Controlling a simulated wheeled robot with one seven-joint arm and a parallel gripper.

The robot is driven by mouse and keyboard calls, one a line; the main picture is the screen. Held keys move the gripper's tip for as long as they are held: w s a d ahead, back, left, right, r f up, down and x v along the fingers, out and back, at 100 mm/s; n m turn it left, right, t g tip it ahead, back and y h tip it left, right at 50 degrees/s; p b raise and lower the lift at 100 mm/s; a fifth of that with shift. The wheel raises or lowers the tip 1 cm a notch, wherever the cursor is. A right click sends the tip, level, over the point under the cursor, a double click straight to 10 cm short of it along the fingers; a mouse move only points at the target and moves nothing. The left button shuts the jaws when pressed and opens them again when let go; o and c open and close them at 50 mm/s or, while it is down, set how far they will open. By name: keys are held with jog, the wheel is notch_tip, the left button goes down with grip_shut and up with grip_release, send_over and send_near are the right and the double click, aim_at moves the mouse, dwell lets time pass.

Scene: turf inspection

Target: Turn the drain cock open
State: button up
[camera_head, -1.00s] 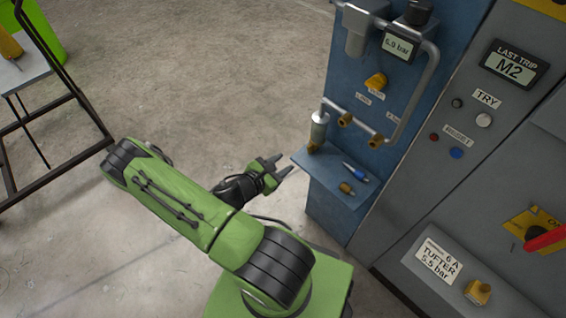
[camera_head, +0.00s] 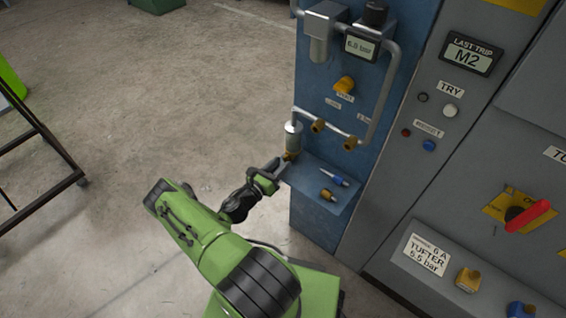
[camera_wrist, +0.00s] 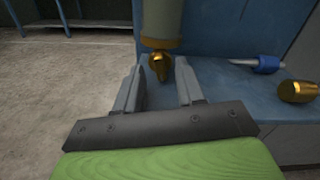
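The drain cock is a small brass piece (camera_head: 291,156) under a grey cylinder (camera_head: 293,135) at the left of the blue panel. In the wrist view the brass cock (camera_wrist: 160,67) hangs below the cylinder's brass collar, with its rounded handle toward me. My gripper (camera_head: 279,165) is at the left edge of the small blue shelf. In the wrist view my gripper (camera_wrist: 161,82) is open, with one finger on each side of the cock's line. The cock appears at or just beyond the fingertips; I see no contact.
A blue-handled tool (camera_head: 339,181) and a brass fitting (camera_head: 327,195) lie on the blue shelf (camera_head: 308,176), right of my gripper. Pipes (camera_head: 372,120) and a yellow knob (camera_head: 345,84) are above. A grey cabinet (camera_head: 395,200) stands right; open floor (camera_head: 190,110) lies left.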

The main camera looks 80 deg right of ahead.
aim_at(287, 158)
jog(key=shift+x, duration=1.2)
jog(key=c, duration=0.7)
jog(key=shift+m+b, duration=0.4)
jog(key=shift+m, duration=1.1)
jog(key=o, duration=0.7)
jog(key=shift+a, duration=0.1)
